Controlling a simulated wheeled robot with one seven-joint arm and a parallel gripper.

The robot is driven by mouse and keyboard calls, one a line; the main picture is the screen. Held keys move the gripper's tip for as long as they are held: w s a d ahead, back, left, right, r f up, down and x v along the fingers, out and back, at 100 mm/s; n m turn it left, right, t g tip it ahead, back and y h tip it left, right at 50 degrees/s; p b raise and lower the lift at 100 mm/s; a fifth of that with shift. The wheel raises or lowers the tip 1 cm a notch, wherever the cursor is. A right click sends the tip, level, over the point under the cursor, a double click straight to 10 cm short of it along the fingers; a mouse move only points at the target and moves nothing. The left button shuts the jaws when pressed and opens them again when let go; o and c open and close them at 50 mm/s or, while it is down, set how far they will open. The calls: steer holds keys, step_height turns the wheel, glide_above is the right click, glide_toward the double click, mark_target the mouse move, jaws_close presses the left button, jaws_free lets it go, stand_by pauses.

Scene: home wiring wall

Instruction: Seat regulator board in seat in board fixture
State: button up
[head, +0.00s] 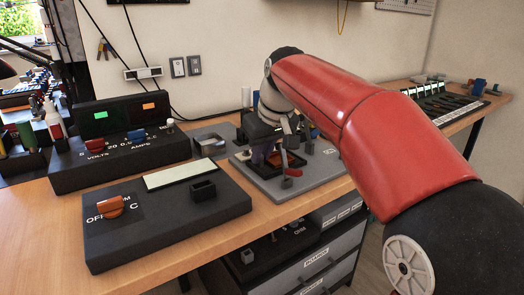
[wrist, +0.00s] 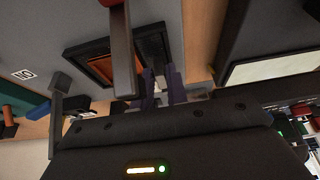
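The board fixture (head: 325,165) is a grey plate on the bench with clamp-like parts standing on it. In the wrist view a black-rimmed rectangular seat (wrist: 72,52) shows an orange-brown surface (wrist: 103,68) inside; I cannot tell whether this is the regulator board or the seat floor. My gripper (wrist: 162,78) has purple fingers, slightly apart, at the near right end of this rectangle. A dark block (wrist: 153,45) lies just beyond the fingertips; whether they hold it is unclear.
A grey bar (wrist: 122,50) with a red end crosses close beside the fingers. A black meter box (head: 165,215) stands in front left, and a power supply (head: 120,145) behind it. A rack (head: 445,103) stands at the far right. Drawers (head: 330,255) are below the bench.

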steer(key=o, duration=0.4)
steer(key=shift+c, duration=0.2)
steer(key=shift+r, duration=0.1)
steer(key=p+v, duration=0.1)
steer(key=v, duration=0.6)
steer(key=shift+r, duration=0.35)
steer(key=shift+s, duration=0.1)
